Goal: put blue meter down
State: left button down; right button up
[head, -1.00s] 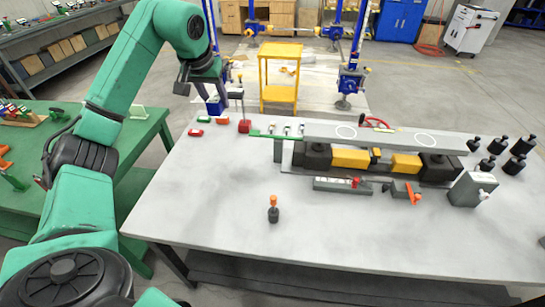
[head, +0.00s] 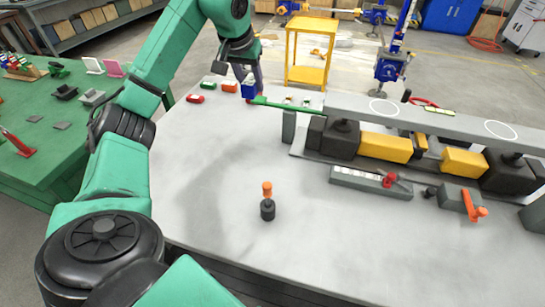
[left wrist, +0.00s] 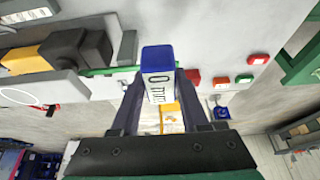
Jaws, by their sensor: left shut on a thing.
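The blue meter (head: 249,91) is held in my left gripper (head: 247,78) at the far left part of the grey table, close to the left end of the green bar (head: 287,106). In the left wrist view, the blue meter (left wrist: 157,60) sits between the two fingers of the left gripper (left wrist: 158,88), and its white face reads "0 mm". From these views I cannot tell whether its base touches the table. My right gripper is not in view.
Small red (head: 194,99), green (head: 209,86) and orange (head: 229,88) devices stand left of the blue meter. A long grey beam (head: 440,118) rests over yellow and dark blocks at the right. A black jack with an orange top (head: 267,204) stands mid-table, with bare surface around it.

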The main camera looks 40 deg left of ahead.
aim_at(255, 92)
pick_arm(q)
notch_tip(255, 92, down, 3)
jog(key=shift+w+f+b, duration=0.15)
jog(key=shift+b, duration=0.45)
jog(key=shift+w+d, duration=0.15)
jog(key=shift+d, duration=0.15)
jog(key=d+p, duration=0.3)
jog(key=d, duration=0.2)
jog(key=f, duration=1.9)
jog(key=shift+w+d, duration=0.15)
jog(key=shift+w, duration=0.25)
jog(key=shift+f, duration=0.3)
jog(key=shift+w, duration=0.1)
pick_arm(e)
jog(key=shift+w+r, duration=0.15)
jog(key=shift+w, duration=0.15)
pick_arm(q)
jog(key=shift+f, duration=0.15)
jog(key=shift+c, duration=2)
grip_release()
